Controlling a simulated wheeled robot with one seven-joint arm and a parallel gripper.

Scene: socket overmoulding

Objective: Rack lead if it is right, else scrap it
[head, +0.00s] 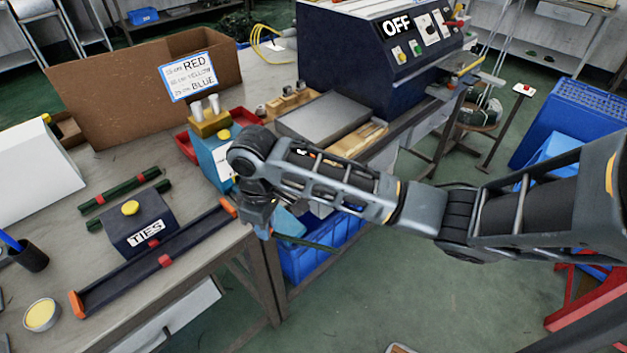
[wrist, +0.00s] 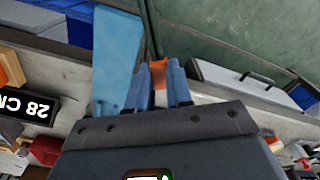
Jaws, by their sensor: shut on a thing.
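My gripper (head: 268,228) is beyond the bench's right edge, above a blue crate. In the wrist view its blue fingers (wrist: 161,85) are shut on a small orange piece (wrist: 158,72). A thin dark green strip (head: 308,243) sticks out to the right below the gripper in the head view; it looks like the held lead, partly hidden by the arm. I cannot read its length or full colouring. A display in the wrist view (wrist: 27,106) reads 28 CM, upside down.
Blue crate (head: 345,232) stands under the bench edge. A dark trough (head: 130,275) with orange ends, a TIES box (head: 140,222) and dark green bars (head: 120,189) lie on the bench. A cardboard box (head: 120,105) and a machine marked OFF (head: 350,55) stand behind.

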